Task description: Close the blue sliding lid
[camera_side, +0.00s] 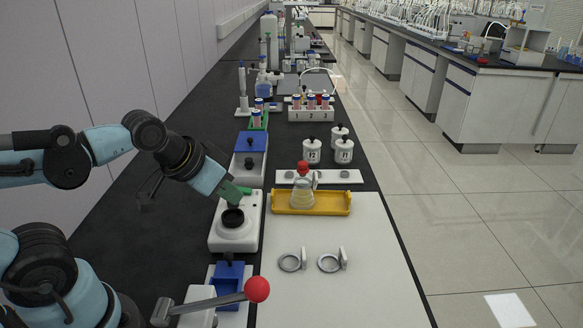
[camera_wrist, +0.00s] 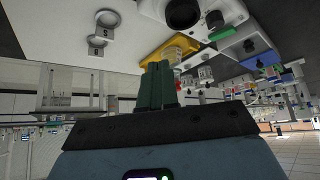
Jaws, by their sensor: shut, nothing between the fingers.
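Two blue parts could be the sliding lid, and I cannot tell which it is. One blue panel (camera_side: 251,141) lies on a white box behind the white device; a black knob (camera_side: 249,162) shows just in front of it. It also appears in the wrist view (camera_wrist: 268,61). Another blue piece (camera_side: 229,284) sits on a white base at the front, with a black knob (camera_side: 228,258) at its back. My gripper (camera_side: 236,198) has dark green fingers, shut and empty, over the white device and apart from both blue parts. The wrist view shows its fingers (camera_wrist: 158,72) together.
The white device (camera_side: 222,238) has a black round top. A lever with a red ball (camera_side: 257,289) stands at the front. A yellow tray (camera_side: 326,208) holds a flask (camera_side: 303,193). Two metal rings (camera_side: 290,262) lie on the white mat. The mat's front is clear.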

